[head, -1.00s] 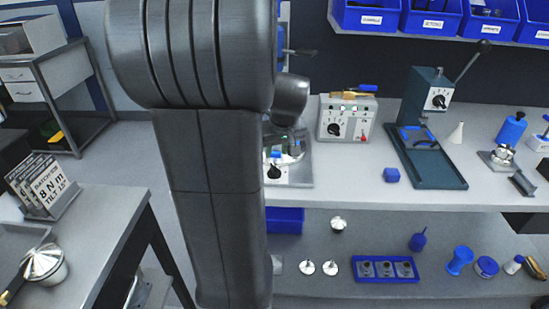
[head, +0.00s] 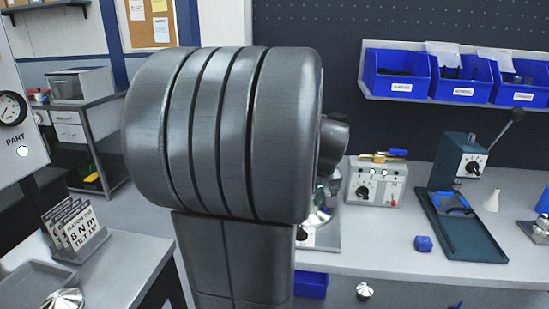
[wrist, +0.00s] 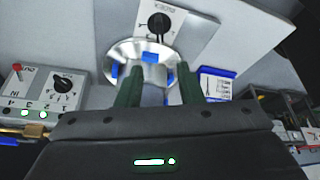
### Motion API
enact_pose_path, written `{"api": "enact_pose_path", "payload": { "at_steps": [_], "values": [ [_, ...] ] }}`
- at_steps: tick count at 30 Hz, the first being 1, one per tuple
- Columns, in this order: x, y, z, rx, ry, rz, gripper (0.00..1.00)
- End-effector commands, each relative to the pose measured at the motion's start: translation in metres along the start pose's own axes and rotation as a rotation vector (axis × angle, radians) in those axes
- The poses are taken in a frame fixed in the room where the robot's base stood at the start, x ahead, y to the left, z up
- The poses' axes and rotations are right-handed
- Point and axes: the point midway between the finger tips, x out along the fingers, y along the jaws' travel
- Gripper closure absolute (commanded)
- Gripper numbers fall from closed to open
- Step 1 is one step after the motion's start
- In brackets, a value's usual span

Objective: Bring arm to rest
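My arm (head: 225,140) stands upright in the middle of the head view, its thick grey joint covering part of the bench. The fingers overlap the fixture in the picture; I cannot tell the distance.
Blue bins (head: 462,82) hang above. At left are a side table (head: 130,256) with sign cards (head: 76,229) and a grey cart (head: 97,118).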

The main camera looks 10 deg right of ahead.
Motion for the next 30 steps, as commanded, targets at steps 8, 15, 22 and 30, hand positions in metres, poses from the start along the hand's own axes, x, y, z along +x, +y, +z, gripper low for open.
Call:
{"api": "enact_pose_path", "payload": {
  "at_steps": [8,15,22,30],
  "values": [
    [0.054,-0.001,0.001,-0.001,-0.005,-0.003,0.66],
    [0.099,-0.001,0.002,0.001,-0.005,-0.003,0.66],
    [0.124,-0.001,0.001,0.000,-0.004,-0.002,0.66],
    [0.126,-0.001,0.001,0.009,-0.001,0.003,0.66]
  ]
}}
